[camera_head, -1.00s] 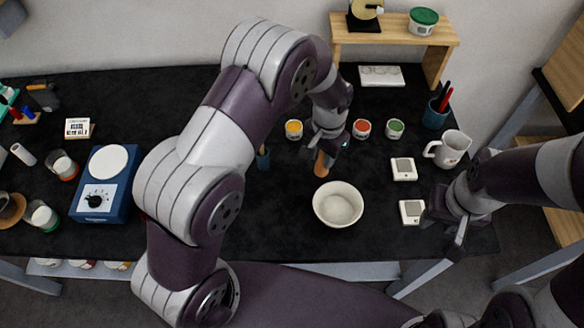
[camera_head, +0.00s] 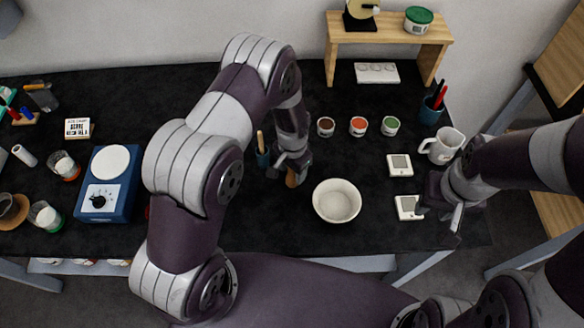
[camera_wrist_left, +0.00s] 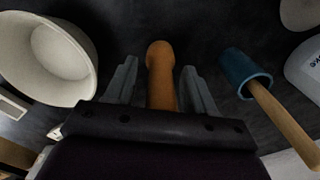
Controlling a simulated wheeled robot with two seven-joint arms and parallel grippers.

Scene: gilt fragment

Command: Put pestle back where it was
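The pestle (camera_head: 291,180) is orange-brown with a rounded end. My left gripper (camera_head: 289,171) holds it left of the white bowl (camera_head: 336,202). In the left wrist view the pestle (camera_wrist_left: 162,75) lies between the two fingers of my left gripper (camera_wrist_left: 161,80), and its rounded end reaches past the fingertips. Its other end is hidden behind the gripper. Whether it touches the table is not clear. The bowl (camera_wrist_left: 45,60) also shows there at the left, apart from the pestle. My right gripper (camera_head: 443,205) is at the right, near the white square devices; its finger opening is unclear.
A blue cup (camera_head: 263,157) with a wooden-handled tool stands just left of my left gripper. Several small paint tubs, including a green one (camera_head: 390,126), stand behind the bowl. A white jug (camera_head: 442,146) is at the right. A blue scale (camera_head: 105,185) stands at the left.

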